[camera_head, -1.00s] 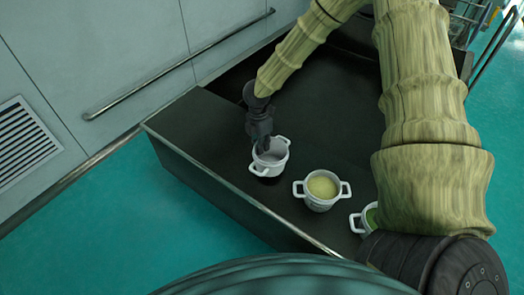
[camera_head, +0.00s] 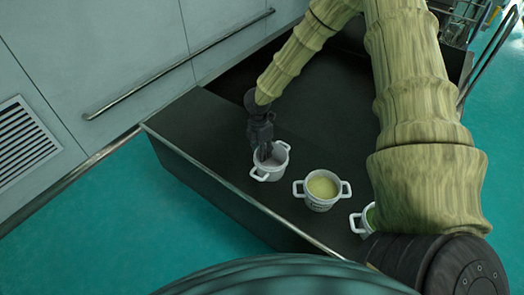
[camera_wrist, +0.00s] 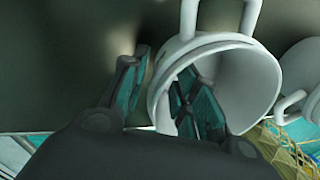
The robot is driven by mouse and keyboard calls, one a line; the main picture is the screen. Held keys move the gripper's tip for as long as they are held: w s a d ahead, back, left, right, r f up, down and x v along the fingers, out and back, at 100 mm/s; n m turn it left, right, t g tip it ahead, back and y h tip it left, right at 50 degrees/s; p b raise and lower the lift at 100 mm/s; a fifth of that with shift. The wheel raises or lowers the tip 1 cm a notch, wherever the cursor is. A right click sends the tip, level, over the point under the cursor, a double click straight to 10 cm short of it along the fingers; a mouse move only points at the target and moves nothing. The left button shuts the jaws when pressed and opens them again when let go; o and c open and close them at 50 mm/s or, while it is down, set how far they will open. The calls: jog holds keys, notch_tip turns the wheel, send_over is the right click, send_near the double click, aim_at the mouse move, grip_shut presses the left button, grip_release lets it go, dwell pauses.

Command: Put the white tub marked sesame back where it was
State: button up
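A white tub (camera_head: 271,170) with two handles stands on or just above the dark top near its front edge; I cannot tell if its base touches. The sesame mark is not visible. My gripper (camera_head: 264,154) points down at its rim. In the wrist view, the tub (camera_wrist: 255,85) fills the middle right, with its pale inside showing. My gripper (camera_wrist: 161,80) straddles the near wall: one finger is outside, the other inside. A narrow gap shows between the outer finger and the wall, so the fingers look partly open around it.
A second white tub with yellowish contents (camera_head: 322,189) stands to the right, and a third with green contents (camera_head: 366,219) is partly hidden behind my arm. The dark top (camera_head: 205,130) is clear on the left. A grey wall with a rail (camera_head: 180,66) stands behind.

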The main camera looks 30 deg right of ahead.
notch_tip(320, 180, up, 12)
jog(key=w+p, duration=0.1)
dwell(0.5)
jog(key=shift+w+a+r, duration=0.1)
